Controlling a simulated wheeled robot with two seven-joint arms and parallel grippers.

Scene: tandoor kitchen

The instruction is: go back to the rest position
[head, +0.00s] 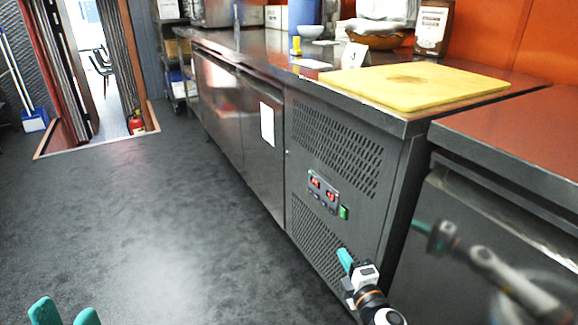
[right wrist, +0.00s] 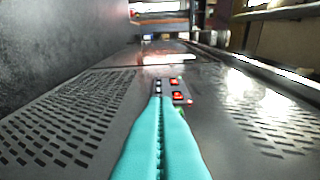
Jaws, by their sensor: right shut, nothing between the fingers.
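My left gripper (head: 66,314) shows at the bottom left of the head view, only its two teal fingertips, apart from each other, with bare floor behind them. My right gripper (head: 345,261) is at the lower middle of the head view, in front of the vented end of the steel counter. In the right wrist view its teal fingers (right wrist: 162,105) are pressed together with nothing between them. They point along the counter's vented front.
The steel counter (head: 262,172) runs along the right, close to my right gripper, with a control panel (head: 323,190) and a yellow cutting board (head: 412,85) on top. A second steel unit (head: 480,225) stands at the right. The dark floor (head: 150,220) is clear at left.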

